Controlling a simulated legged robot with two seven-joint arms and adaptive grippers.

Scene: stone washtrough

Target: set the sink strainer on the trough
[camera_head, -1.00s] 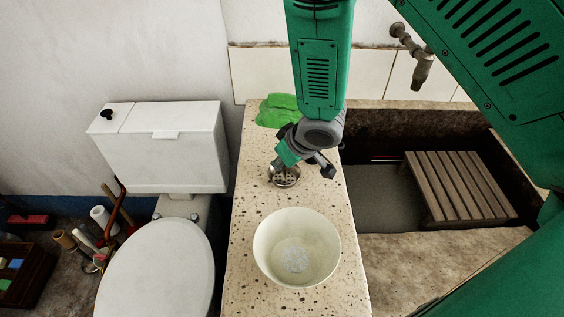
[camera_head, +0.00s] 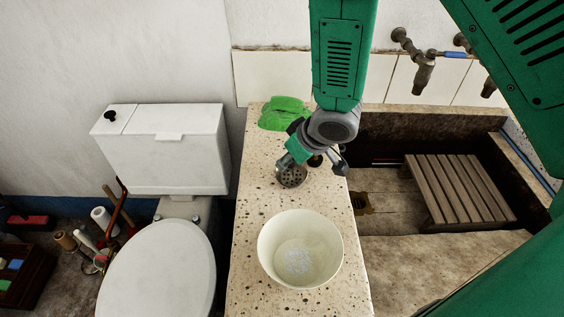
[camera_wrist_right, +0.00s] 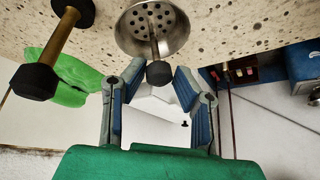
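The sink strainer (camera_head: 291,177) is a round metal cup with holes. It sits on the speckled stone ledge of the trough (camera_head: 262,200), behind the white bowl. In the right wrist view the strainer (camera_wrist_right: 150,24) has a central post with a dark knob (camera_wrist_right: 159,73). My right gripper (camera_head: 316,166) is above the strainer, its fingers apart. In the wrist view the fingertips of the right gripper (camera_wrist_right: 158,76) stand on either side of the knob, with a small gap visible; contact is not clear. My left gripper is out of view.
A white bowl (camera_head: 265,252) stands in front on the ledge. A green cloth (camera_head: 284,112) lies behind. A brass-coloured rod with black ends (camera_wrist_right: 57,48) is beside the gripper. A toilet (camera_head: 165,260) is left.

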